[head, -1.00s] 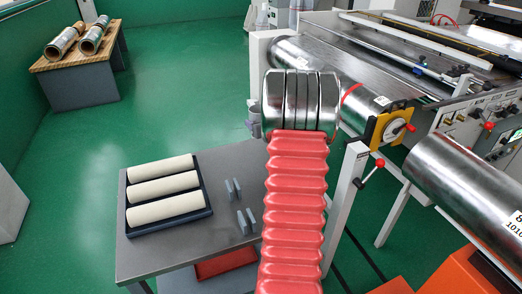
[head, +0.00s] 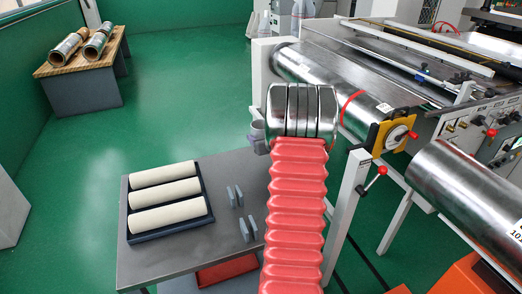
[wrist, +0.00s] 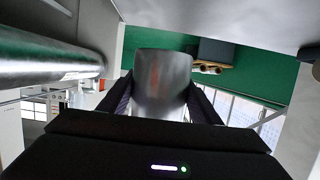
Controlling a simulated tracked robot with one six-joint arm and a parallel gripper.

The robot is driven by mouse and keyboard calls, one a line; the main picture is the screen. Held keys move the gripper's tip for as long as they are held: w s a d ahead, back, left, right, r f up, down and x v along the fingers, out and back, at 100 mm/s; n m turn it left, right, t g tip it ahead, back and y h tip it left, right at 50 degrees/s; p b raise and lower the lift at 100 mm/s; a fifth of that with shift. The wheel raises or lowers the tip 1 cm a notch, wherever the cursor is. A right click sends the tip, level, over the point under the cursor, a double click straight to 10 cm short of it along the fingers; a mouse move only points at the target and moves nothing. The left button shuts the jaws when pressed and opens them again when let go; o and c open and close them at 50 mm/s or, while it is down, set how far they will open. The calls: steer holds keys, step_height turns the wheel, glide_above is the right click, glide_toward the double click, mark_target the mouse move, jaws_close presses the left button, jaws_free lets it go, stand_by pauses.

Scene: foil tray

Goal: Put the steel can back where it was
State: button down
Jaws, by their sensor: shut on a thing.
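The steel can (wrist: 162,82) fills the middle of the wrist view, between the two black fingers of my gripper (wrist: 163,98). The fingers press on its left and right sides. A blurred reddish reflection shows on its shiny wall. In the head view my metal wrist and red ribbed arm hide most of the gripper and the can. A small grey shape shows just left of my wrist, and I cannot tell what it is.
A grey table (head: 150,264) at lower left bears a dark tray (head: 207,188) of white rollers (head: 165,194) and paired grey uprights (head: 240,207). A big steel roller (head: 465,188) and a machine (head: 400,60) stand right. Green floor is clear behind the table.

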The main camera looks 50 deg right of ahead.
steer(key=shift+f, duration=0.85)
steer(key=shift+f, duration=0.1)
steer(key=shift+f, duration=1.85)
steer(key=c, duration=0.6)
jaws_free()
steer(key=shift+f, duration=0.1)
steer(key=v, duration=1.2)
